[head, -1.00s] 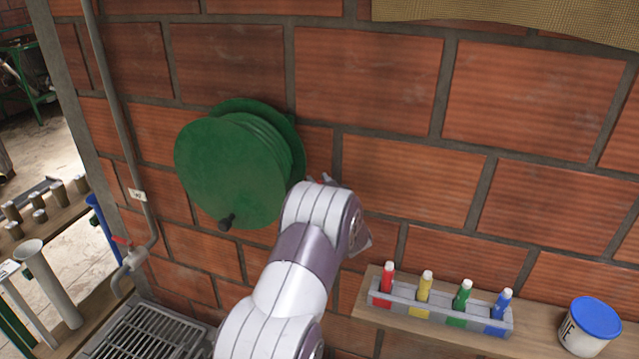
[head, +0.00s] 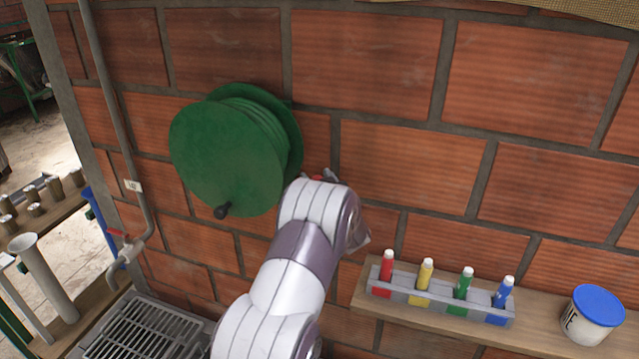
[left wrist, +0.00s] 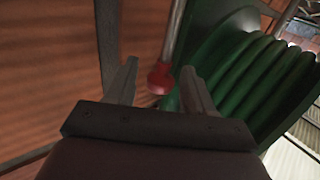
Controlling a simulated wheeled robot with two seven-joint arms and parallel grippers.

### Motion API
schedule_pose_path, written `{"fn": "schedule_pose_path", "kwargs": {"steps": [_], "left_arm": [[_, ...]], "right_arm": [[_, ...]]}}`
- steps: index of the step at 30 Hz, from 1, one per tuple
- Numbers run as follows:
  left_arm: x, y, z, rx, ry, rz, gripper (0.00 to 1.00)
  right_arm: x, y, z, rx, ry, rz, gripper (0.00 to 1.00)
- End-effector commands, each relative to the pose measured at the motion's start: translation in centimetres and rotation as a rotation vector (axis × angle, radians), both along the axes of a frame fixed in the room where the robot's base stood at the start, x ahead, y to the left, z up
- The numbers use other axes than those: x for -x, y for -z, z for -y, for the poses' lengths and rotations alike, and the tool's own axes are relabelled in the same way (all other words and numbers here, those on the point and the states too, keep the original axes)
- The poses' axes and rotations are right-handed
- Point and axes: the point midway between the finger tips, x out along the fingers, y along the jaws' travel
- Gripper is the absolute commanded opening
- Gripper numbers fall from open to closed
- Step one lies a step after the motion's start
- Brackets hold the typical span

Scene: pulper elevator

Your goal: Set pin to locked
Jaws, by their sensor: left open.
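The pin shows in the left wrist view as a grey rod with a red knob (left wrist: 160,78) at its end, beside the green reel (left wrist: 245,75). My left gripper (left wrist: 160,67) is open, with the red knob showing between its two fingers; I cannot tell whether either finger touches it. My right gripper is out of view.
A wooden shelf (head: 540,335) at lower right carries a grey rack (head: 440,300) of coloured markers and a white tub with a blue lid (head: 592,315). A pipe with a red-handled tap (head: 122,240) runs down the wall at left, above a metal grate (head: 150,335).

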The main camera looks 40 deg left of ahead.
Motion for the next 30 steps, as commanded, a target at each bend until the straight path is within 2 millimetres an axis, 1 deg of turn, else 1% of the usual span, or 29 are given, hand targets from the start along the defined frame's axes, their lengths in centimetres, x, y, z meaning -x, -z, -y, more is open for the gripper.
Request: {"fn": "schedule_pose_path", "kwargs": {"steps": [2, 5, 12, 16, 18, 21, 30], "left_arm": [[0.3, 0.2, 0.5, 0.000, 0.001, 0.001, 0.53], [1.2, 0.5, 2.0, 0.000, 0.003, 0.001, 0.53], [4.7, 0.6, 7.2, -0.001, 0.005, 0.001, 0.53], [6.2, 0.3, 9.3, 0.000, 0.003, 0.001, 0.53], [6.7, 0.3, 10.0, 0.000, 0.003, 0.000, 0.53], [7.0, 0.1, 10.5, 0.000, 0.001, -0.001, 0.53], [7.0, 0.0, 10.5, 0.000, 0.000, -0.001, 0.53]], "right_arm": [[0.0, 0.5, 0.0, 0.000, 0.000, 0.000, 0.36], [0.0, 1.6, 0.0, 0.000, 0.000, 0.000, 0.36], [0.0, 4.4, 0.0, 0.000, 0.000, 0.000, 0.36], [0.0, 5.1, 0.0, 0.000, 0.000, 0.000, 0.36], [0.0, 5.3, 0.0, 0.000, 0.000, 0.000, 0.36], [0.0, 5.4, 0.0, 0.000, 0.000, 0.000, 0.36], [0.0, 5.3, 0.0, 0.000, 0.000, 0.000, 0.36]]}}
